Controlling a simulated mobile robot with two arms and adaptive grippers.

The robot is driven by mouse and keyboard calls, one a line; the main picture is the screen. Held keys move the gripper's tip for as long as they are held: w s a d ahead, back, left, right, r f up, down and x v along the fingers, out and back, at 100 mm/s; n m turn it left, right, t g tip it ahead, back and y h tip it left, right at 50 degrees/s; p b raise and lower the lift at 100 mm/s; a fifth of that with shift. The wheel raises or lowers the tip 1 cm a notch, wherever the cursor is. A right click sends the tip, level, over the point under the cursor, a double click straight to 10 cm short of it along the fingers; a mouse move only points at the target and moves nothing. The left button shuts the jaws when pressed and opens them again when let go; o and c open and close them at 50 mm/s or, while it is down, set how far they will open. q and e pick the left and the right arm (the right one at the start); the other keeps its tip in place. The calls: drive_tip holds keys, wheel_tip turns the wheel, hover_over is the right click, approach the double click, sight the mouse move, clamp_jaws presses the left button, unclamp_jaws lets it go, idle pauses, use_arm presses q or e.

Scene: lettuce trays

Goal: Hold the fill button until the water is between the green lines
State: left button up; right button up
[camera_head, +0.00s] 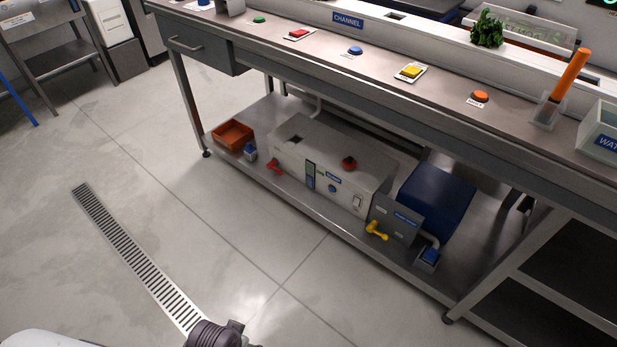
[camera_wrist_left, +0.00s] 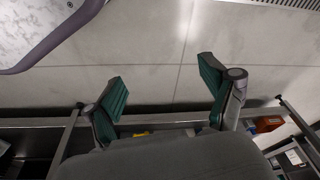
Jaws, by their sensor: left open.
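On the lower shelf stands a grey box (camera_head: 290,150) with a dark upright window (camera_head: 310,175), a small blue button (camera_head: 332,188) and a red knob (camera_head: 349,163). Its labels are too small to read, and I cannot make out water or green lines in the window. Several coloured buttons sit on the bench top, including a blue button (camera_head: 355,50) and an orange button (camera_head: 480,96). I cannot tell which button is the fill button. My left gripper (camera_wrist_left: 162,82) is open and empty, its green-padded fingers apart over the floor. My right gripper is not in view.
The bench top (camera_head: 330,59) overhangs the shelf (camera_head: 350,232). A yellow-handled valve (camera_head: 376,231), a dark blue container (camera_head: 437,196) and an orange bin (camera_head: 232,134) share the shelf. The floor (camera_head: 180,200) in front is clear, with a flush drain grate (camera_head: 135,255).

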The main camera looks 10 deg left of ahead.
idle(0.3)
use_arm(q)
clamp_jaws()
idle(0.3)
idle(1.2)
